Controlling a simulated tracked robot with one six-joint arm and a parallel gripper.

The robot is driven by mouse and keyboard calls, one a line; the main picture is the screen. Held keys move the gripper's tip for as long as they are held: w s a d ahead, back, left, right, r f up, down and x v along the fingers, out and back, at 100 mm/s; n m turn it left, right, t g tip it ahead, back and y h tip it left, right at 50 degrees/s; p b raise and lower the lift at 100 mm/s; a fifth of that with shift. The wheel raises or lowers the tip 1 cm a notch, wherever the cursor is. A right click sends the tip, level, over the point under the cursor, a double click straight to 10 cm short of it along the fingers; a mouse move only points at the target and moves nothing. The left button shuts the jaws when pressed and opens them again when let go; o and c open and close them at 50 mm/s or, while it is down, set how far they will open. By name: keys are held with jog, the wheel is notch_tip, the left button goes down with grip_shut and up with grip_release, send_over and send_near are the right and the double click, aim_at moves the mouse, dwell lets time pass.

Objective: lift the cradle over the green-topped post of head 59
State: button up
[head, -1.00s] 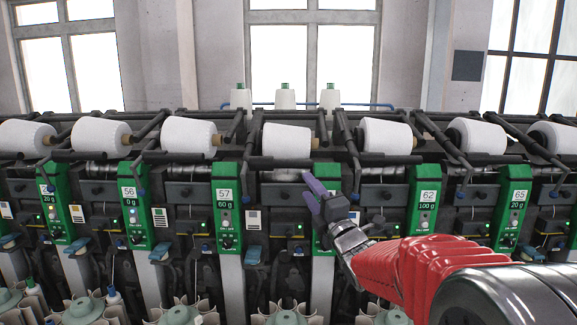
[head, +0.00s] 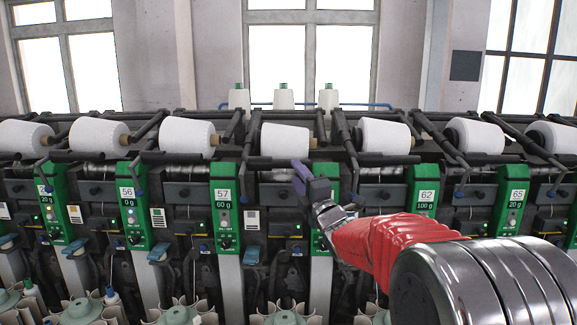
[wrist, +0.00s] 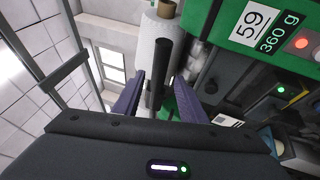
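The green-topped post of head 59 (head: 327,172) stands near the middle of the row in the head view, partly behind my gripper (head: 299,178). Its label 59 (wrist: 250,22) reads clearly at the top right of the wrist view. The cradle's dark bar (head: 270,163) runs below the white cone (head: 285,140), left of the post. In the wrist view the dark bar (wrist: 162,70) lies between my two purple fingers, which are apart. I cannot tell whether they touch it. The cone (wrist: 152,40) shows behind the bar.
Neighbouring posts 57 (head: 224,200) and 62 (head: 426,195) stand on either side, with cones and dark bars above them. Cups with bobbins (head: 180,315) line the bottom. Spare cones (head: 284,98) stand behind the row.

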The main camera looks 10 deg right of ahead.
aim_at(290, 165)
jog(key=shift+x, duration=3.35)
jog(key=shift+c, duration=0.7)
jog(key=shift+f, duration=0.1)
grip_shut()
